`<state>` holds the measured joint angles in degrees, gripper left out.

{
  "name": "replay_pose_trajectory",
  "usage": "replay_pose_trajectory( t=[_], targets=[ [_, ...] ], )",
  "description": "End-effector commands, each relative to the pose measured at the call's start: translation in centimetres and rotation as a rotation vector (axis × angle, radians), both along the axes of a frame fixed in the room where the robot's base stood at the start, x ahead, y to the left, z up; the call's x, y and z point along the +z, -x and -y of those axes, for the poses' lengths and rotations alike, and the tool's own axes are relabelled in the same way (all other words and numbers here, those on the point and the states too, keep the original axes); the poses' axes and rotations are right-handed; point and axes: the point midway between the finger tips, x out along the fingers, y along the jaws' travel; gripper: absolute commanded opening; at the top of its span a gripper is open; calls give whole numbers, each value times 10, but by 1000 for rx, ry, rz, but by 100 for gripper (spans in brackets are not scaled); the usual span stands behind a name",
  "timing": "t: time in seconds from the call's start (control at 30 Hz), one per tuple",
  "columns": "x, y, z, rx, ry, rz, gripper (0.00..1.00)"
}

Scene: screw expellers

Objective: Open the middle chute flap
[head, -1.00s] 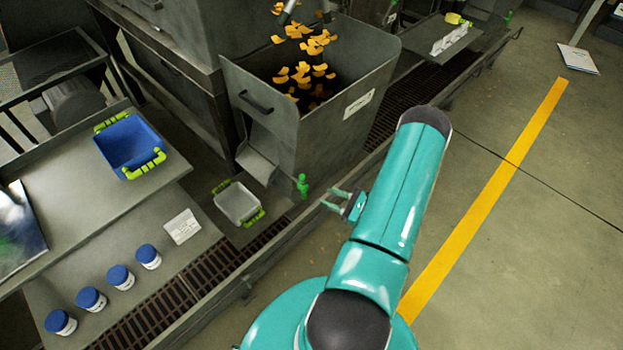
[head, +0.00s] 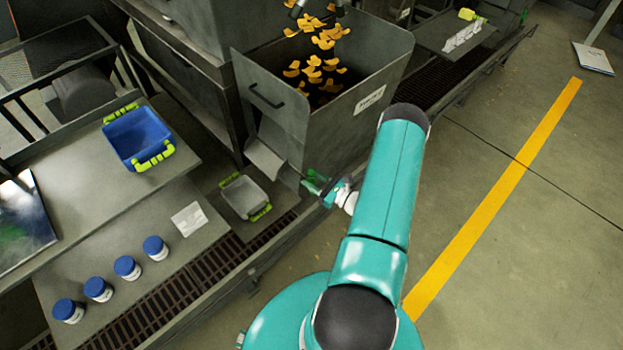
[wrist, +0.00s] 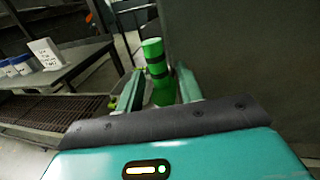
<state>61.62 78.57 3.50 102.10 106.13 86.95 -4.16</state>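The middle hopper (head: 345,135) is a grey metal bin with falling orange pieces inside. A grey chute (head: 266,160) sticks out low on its front-left side; I cannot clearly make out its flap. A green handle (wrist: 153,58) with dark bands stands upright beside the hopper's lower corner. My gripper (head: 322,188) is at that corner, partly covering the handle in the head view. In the wrist view my gripper (wrist: 160,86) is open, with the green handle between its two fingers. Contact with the handle cannot be made out.
A small grey tray (head: 246,196) with green handles sits below the chute. A blue crate (head: 138,138) and several blue-lidded jars (head: 127,267) stand on the left tables. A floor grate (head: 190,286) runs alongside. The floor at right is open.

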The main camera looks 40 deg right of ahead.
Motion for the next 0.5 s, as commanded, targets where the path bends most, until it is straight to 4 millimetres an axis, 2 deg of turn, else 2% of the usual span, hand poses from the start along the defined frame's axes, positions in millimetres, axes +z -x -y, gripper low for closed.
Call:
replay_pose_trajectory(
  t=[0.13, 0.37, 0.4, 0.5],
  targets=[
    [0, -9, -1, -2, 0, -1, 37],
    [0, -10, -1, -2, 0, -1, 37],
    [0, -10, -1, -2, 0, -1, 35],
    [0, -10, -1, -2, 0, -1, 15]
  ],
)
